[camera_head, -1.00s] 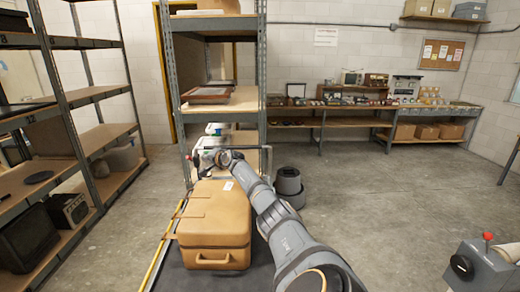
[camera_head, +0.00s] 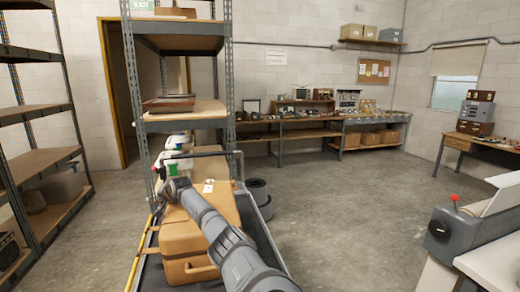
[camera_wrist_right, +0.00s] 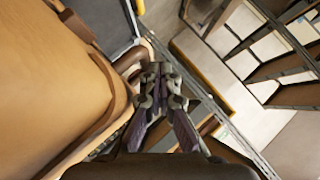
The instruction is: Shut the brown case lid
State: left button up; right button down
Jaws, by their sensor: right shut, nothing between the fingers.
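The brown case (camera_head: 183,245) sits on a dark platform at the lower left of the head view, its handle toward me. Its lid (camera_head: 215,198) lies down over the body; I cannot tell whether it is fully closed. My right arm reaches across the case and hides part of the lid. My right gripper (camera_head: 163,167) is at the case's far left side, small in the head view. In the right wrist view my right gripper (camera_wrist_right: 157,72) is shut and empty, beside the case (camera_wrist_right: 50,75) with its dark brown strap. My left gripper is out of view.
A shelving rack (camera_head: 185,110) stands just behind the case, with white and green items (camera_head: 178,143) near my gripper. A yellow rail (camera_head: 141,250) runs along the platform's left. A dark round bin (camera_head: 258,192) stands to the right. Open floor lies beyond.

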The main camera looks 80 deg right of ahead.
jog(key=shift+a+f, duration=0.1)
jog(key=shift+f, duration=0.2)
jog(key=shift+s+f, duration=0.1)
jog(key=shift+f, duration=0.1)
jog(key=s+a+r+b, duration=0.1)
jog(key=r, duration=0.2)
jog(key=s+a+r, duration=0.1)
jog(key=s+r, duration=0.1)
jog(key=r, duration=0.1)
jog(key=s+a+r+b, duration=0.1)
jog(key=s+a+r, duration=0.1)
jog(key=r, duration=0.2)
jog(key=shift+r+b, duration=0.1)
jog(key=shift+b, duration=0.25)
jog(key=shift+a+r+b, duration=0.6)
jog(key=shift+a+r, duration=0.05)
jog(key=shift+r, duration=0.1)
jog(key=shift+r, duration=0.1)
